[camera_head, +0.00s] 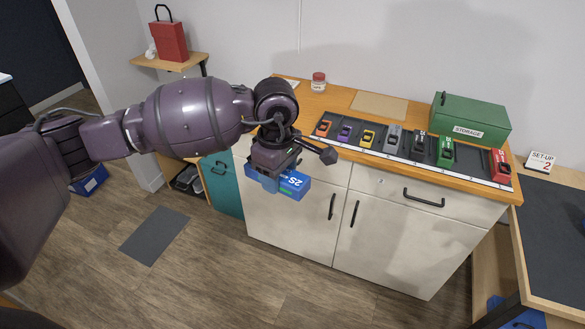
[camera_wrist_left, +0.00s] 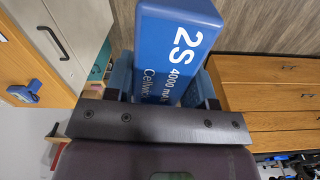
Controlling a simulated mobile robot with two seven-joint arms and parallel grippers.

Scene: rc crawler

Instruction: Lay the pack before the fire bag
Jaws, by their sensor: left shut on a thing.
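The pack (camera_head: 294,186) is a blue block with white "2S" lettering. My left gripper (camera_head: 268,178) is shut on it and holds it in the air in front of the light cabinet's doors, below the worktop edge. In the left wrist view the pack (camera_wrist_left: 178,45) sits between the two fingers, its "2S 4000" label facing the camera. A red bag (camera_head: 168,41) with a black handle, which looks like the fire bag, stands upright on a small wooden wall shelf at the upper left, well away from the gripper. My right gripper is out of view.
The wooden shelf (camera_head: 150,62) also holds a small white object left of the bag. The worktop (camera_head: 318,103) carries a row of small model cars, a green storage box (camera_head: 470,117) and a red-lidded jar (camera_head: 318,82). A grey mat (camera_head: 155,236) lies on open floor.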

